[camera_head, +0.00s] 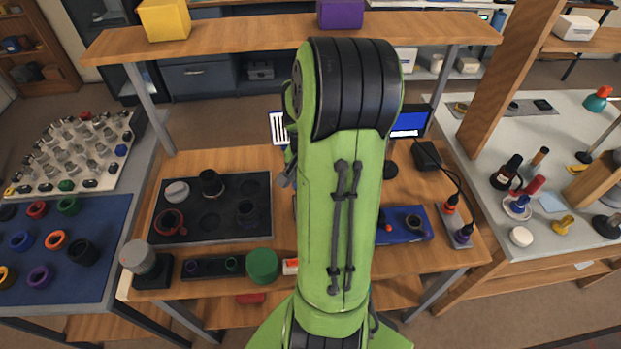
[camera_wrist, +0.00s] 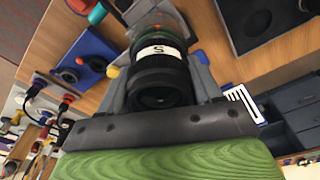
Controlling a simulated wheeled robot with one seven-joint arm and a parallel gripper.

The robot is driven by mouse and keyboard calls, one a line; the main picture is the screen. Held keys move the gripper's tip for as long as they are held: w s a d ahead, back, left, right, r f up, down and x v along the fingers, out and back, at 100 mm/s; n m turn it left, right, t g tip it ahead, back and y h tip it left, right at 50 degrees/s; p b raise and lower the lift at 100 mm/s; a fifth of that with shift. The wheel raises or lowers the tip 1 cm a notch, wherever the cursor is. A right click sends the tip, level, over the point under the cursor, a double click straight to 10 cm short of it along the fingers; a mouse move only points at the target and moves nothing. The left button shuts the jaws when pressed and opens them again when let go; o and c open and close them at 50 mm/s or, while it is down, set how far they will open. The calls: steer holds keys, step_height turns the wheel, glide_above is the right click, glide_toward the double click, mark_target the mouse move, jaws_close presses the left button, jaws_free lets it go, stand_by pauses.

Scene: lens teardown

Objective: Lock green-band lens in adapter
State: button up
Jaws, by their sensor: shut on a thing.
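A green band shows near the lens's far end. Beyond that end is a clear, round-edged thing that I cannot make out. A blue block (camera_wrist: 82,50) with dark round openings lies to the left of the lens, apart from it. It also shows in the head view as a blue block (camera_head: 401,234) right of my arm. I cannot tell for certain which thing is the adapter. My arm hides the gripper and lens in the head view.
A black tray (camera_head: 185,230) with round recesses and several parts lies left of my arm. A green cylinder (camera_head: 263,266) stands at the bench's front edge. A shelf (camera_head: 240,36) spans the back. A monitor (camera_head: 409,122) and cabled black box (camera_head: 432,158) stand right.

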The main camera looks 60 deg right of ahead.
steer(key=shift+m, duration=0.7)
steer(key=o, duration=1.4)
steer(key=shift+c, duration=0.2)
steer(key=shift+r, duration=0.1)
step_height(320, 180, up, 16)
steer(key=a+p, duration=0.2)
steer(key=p, duration=0.1)
steer(key=shift+s+f, duration=0.15)
steer(key=shift+f, duration=0.1)
